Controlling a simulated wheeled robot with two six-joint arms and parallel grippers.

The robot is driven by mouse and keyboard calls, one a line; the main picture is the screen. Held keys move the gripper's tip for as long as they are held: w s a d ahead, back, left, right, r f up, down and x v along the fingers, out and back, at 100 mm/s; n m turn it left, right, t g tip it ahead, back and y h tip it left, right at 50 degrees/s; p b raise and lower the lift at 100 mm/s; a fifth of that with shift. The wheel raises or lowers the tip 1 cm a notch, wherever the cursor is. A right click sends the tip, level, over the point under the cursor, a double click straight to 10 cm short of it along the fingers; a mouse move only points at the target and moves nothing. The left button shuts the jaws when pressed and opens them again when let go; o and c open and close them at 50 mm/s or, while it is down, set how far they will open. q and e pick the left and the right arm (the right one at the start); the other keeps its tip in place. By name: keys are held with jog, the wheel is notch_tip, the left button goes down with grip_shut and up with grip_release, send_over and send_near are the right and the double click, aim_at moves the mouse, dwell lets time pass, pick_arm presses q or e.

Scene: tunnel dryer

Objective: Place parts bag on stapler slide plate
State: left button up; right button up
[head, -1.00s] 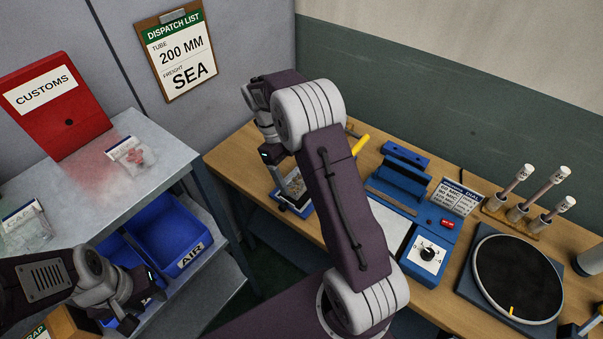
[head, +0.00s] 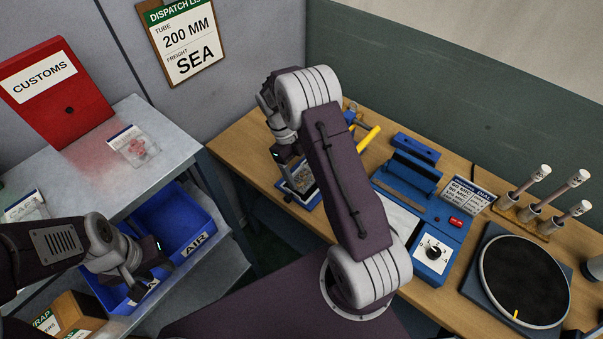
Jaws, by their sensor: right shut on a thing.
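A clear bag of small brown parts (head: 303,176) is at a blue-edged plate (head: 312,204) on the wooden bench, partly hidden by my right arm. I take the plate to be the stapler slide plate; a yellow lever (head: 368,138) sticks up behind my arm. My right gripper (head: 286,158) is shut on the bag at its far left end, its fingertips mostly hidden. I cannot tell whether the bag rests fully on the plate. My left gripper (head: 148,276) is open and empty over the blue bins at lower left.
A bag with red parts (head: 134,146) and a clear bag (head: 24,205) lie on the grey metal table. A blue AIR bin (head: 195,244) is below. A blue sealer (head: 405,180), a dial box (head: 432,252) and a black turntable (head: 522,280) stand on the bench.

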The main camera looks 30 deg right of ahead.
jog(key=shift+f, duration=0.65)
jog(key=shift+w+f, duration=0.1)
jog(key=shift+f, duration=0.15)
jog(key=o, duration=1.7)
jog(key=shift+d, duration=0.1)
